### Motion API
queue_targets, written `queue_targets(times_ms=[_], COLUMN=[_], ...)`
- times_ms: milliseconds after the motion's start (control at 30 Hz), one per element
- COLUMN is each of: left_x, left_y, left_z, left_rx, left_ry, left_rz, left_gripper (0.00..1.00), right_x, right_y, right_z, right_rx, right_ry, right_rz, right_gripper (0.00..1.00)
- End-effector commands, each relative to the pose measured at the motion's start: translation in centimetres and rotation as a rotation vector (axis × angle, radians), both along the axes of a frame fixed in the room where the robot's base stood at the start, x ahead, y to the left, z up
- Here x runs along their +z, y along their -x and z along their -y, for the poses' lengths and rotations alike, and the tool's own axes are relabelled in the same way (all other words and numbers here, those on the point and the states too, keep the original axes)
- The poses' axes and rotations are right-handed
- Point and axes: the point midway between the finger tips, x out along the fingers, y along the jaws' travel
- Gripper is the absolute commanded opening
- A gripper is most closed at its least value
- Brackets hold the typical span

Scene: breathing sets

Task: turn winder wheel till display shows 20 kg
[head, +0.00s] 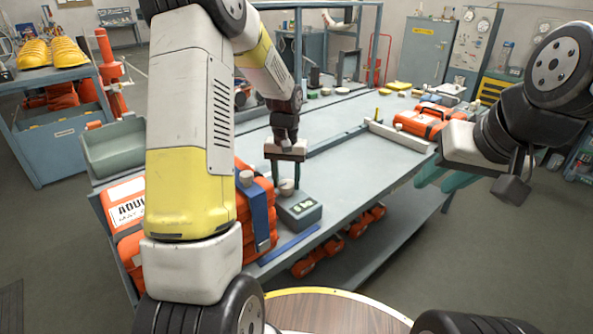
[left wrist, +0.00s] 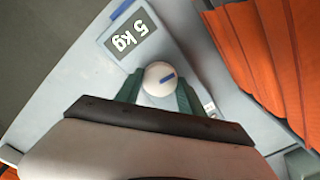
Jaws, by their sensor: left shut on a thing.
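The winder wheel is a small pale round knob (head: 287,187) on a grey-green winder box (head: 300,212) at the table's near edge.
Orange bags (head: 258,220) with a blue strap stand left of the winder. The grey table (head: 355,175) is clear to its right. An orange case (head: 425,121) lies behind a low pale rail (head: 400,136). Orange gear (head: 320,256) sits on the shelf below.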

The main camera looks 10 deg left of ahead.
Motion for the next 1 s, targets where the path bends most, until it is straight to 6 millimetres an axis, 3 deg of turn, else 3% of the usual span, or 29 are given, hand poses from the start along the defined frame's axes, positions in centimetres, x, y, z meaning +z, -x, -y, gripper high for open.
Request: queue_targets(times_ms=[400,1000], left_x=[0.10,0.13], left_y=[-0.09,-0.12], left_z=[-0.02,0.00], left_rx=[-0.215,-0.253], left_ry=[-0.001,-0.001], left_rz=[0.003,0.004], left_gripper=[0.05,0.05], right_x=[0.00,0.00], right_y=[0.00,0.00], right_z=[0.00,0.00], right_rx=[0.000,0.000], right_ry=[0.000,0.000], right_rz=[0.000,0.000], right_gripper=[0.34,0.34])
